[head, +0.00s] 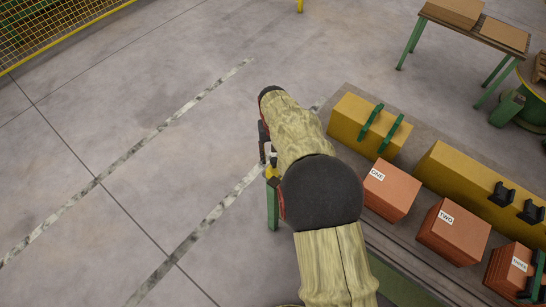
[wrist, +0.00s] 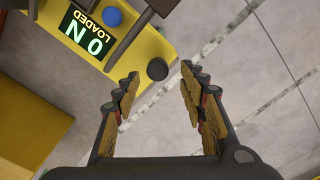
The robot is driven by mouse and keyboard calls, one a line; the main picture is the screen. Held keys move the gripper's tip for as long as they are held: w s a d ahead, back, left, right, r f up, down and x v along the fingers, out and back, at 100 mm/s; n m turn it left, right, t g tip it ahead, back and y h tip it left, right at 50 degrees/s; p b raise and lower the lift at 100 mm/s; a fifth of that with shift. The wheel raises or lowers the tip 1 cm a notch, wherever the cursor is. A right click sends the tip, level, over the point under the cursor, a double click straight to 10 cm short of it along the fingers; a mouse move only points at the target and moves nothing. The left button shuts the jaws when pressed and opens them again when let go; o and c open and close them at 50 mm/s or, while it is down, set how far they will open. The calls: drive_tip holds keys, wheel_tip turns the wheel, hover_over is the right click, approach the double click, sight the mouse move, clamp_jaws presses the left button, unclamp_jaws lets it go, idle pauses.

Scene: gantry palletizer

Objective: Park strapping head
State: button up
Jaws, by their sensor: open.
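A yellow device (wrist: 148,50) fills the upper left of the wrist view. It has a dark display (wrist: 87,35) reading upside down "LOADED" and "0 N", a blue button (wrist: 113,17), a black round knob (wrist: 157,69) and dark bars. I cannot tell for certain that it is the strapping head. My gripper (wrist: 160,84) is open and empty, its fingertips near the knob; I cannot tell whether they touch the device. In the head view my arm hides most of the gripper, and a small yellow part shows beside the arm.
A bench (head: 345,93) at right carries a yellow block with green brackets (head: 352,118), a longer yellow block with black brackets (head: 440,180), and orange stacks marked ONE (head: 390,190), TWO (head: 453,232) and THREE (head: 510,270). A carton table (head: 479,32) stands behind. The left floor is clear.

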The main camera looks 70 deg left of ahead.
wheel_tip(320, 180, up, 9)
drive_tip(key=shift+r, duration=0.15)
idle(0.7)
drive_tip(key=d+f, duration=0.4)
drive_tip(key=w+d+r+m+b, duration=0.15)
drive_tip(key=w+d+r, duration=0.35)
drive_tip(key=d, duration=0.6)
drive_tip(key=w+d+r+m, duration=0.2)
drive_tip(key=w+d+r, duration=0.3)
drive_tip(key=d, duration=0.6)
drive_tip(key=w+d+r+m+b, duration=0.15)
drive_tip(key=w+d+r, duration=0.35)
drive_tip(key=d, duration=0.6)
drive_tip(key=d+r+m+t+b, duration=0.1)
drive_tip(key=d+m+t, duration=0.1)
drive_tip(key=d, duration=0.9)
drive_tip(key=s+d+r+m+t+b, duration=0.1)
drive_tip(key=d+m, duration=0.4)
drive_tip(key=d, duration=0.7)
drive_tip(key=d+r+m+t+b, duration=0.1)
drive_tip(key=d+r+m+t, duration=0.1)
drive_tip(key=d, duration=1)
drive_tip(key=shift+s+r+m+t, duration=0.3)
drive_tip(key=shift+s+r+m, duration=0.1)
drive_tip(key=shift+r+m, duration=0.25)
